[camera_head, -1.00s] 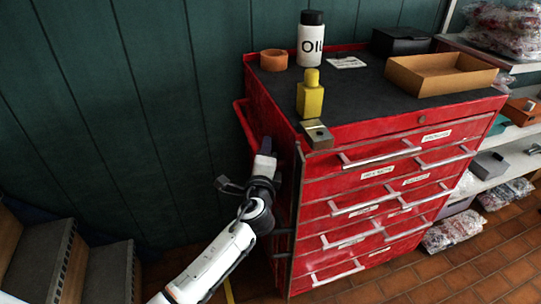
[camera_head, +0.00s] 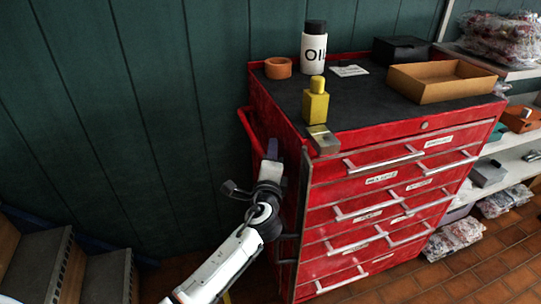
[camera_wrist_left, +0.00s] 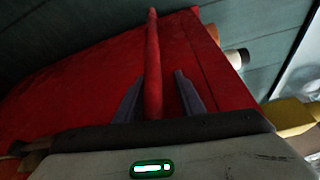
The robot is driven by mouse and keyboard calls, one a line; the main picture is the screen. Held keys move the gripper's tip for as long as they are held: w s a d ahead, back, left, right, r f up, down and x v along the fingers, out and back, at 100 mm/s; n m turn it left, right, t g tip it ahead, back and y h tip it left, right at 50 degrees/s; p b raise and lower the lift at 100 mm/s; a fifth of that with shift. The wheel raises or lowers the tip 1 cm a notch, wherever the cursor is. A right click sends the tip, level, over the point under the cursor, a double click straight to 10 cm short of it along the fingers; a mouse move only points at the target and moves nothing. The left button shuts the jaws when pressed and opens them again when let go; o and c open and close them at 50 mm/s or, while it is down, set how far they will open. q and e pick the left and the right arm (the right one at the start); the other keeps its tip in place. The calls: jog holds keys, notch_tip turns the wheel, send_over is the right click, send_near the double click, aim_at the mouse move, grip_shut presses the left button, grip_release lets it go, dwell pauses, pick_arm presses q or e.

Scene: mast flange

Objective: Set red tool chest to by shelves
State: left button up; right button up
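The red tool chest (camera_head: 360,205) stands against the green wall, with several drawers facing right and a push handle (camera_head: 250,130) on its left side. My left gripper (camera_head: 272,150) is at that side, below the handle's upper end in the head view. In the left wrist view, the red handle bar (camera_wrist_left: 153,65) runs between the two fingers of my left gripper (camera_wrist_left: 158,95). A gap shows on each side of the bar, so the fingers are open around it. The shelves (camera_head: 518,158) are to the right of the chest. My right gripper is out of view.
On the chest top are an oil bottle (camera_head: 314,50), a yellow bottle (camera_head: 315,103), a tape roll (camera_head: 278,68), a cardboard tray (camera_head: 440,83) and a black box (camera_head: 400,48). Steps (camera_head: 50,265) are at lower left. Bagged goods (camera_head: 455,240) lie near the shelves.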

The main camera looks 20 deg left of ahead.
pick_arm(q)
jog(key=v, duration=1)
jog(key=shift+s, duration=0.15)
jog(key=shift+d+f, duration=0.1)
